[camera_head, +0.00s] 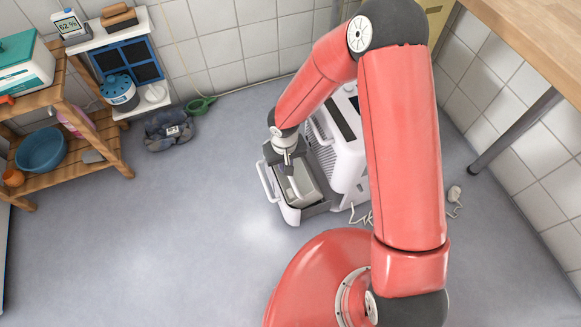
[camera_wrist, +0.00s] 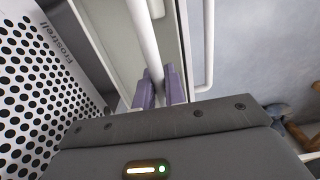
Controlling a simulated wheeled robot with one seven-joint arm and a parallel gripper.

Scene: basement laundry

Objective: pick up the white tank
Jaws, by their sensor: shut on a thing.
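The white tank (camera_head: 306,182) sits in the pulled-out drawer (camera_head: 291,214) at the front of a white appliance (camera_head: 350,160). In the wrist view, the tank's white bar handle (camera_wrist: 143,32) runs between the fingers of my gripper (camera_wrist: 160,88). The gripper is shut on this handle. In the head view, my gripper (camera_head: 288,160) reaches down over the tank from above. Part of the tank is hidden behind the gripper and the drawer walls. A white loop handle (camera_head: 265,182) stands on the drawer's outer side; it also shows in the wrist view (camera_wrist: 208,45).
The appliance's perforated panel (camera_wrist: 35,85) is close beside my gripper. A wooden shelf (camera_head: 85,165) with a blue basin (camera_head: 41,151) stands left. A dark bundle (camera_head: 168,130) lies near the wall. A wooden counter (camera_head: 540,45) is right. Floor left of the drawer is clear.

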